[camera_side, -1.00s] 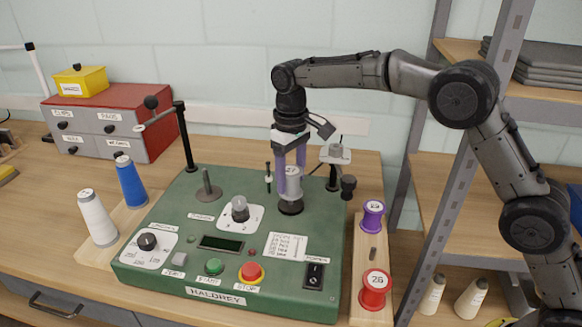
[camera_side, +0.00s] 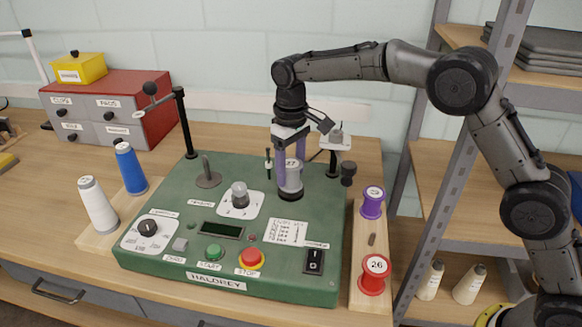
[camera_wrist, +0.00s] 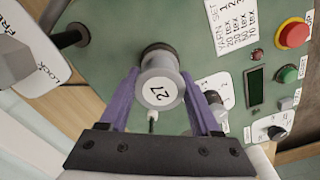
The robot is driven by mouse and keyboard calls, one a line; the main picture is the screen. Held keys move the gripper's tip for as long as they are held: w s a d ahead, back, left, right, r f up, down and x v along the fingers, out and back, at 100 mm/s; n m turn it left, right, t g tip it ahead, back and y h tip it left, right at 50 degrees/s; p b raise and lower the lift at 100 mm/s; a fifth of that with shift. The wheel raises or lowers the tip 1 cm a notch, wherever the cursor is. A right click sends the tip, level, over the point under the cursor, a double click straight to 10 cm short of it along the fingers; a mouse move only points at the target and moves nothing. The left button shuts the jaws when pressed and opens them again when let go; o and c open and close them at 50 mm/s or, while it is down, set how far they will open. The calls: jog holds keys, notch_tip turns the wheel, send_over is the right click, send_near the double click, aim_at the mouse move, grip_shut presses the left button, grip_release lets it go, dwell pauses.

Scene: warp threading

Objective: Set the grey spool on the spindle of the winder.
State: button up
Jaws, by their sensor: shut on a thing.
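The grey spool (camera_side: 290,181), with a 27 label on its top end, is upright between the two purple fingers of my gripper (camera_side: 291,178). My gripper is shut on its sides. The green winder (camera_side: 180,245) lies below. The spool stands right over a dark round base (camera_side: 290,195) on the winder's deck. The spindle is hidden by the spool, and I cannot tell how far the spool is down on it. In the wrist view the 27 face of the spool (camera_wrist: 160,93) points at the camera, with the dark base (camera_wrist: 157,50) partly showing behind it.
A bent grey lever (camera_side: 207,172) and a tall black post (camera_side: 186,125) stand on the left. A small black stand (camera_side: 334,150) is close on the right. Purple (camera_side: 372,203) and red (camera_side: 374,275) spools are on a wooden rack at the right.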

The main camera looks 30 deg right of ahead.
jog(key=shift+f, duration=0.6)
jog(key=o, duration=1.2)
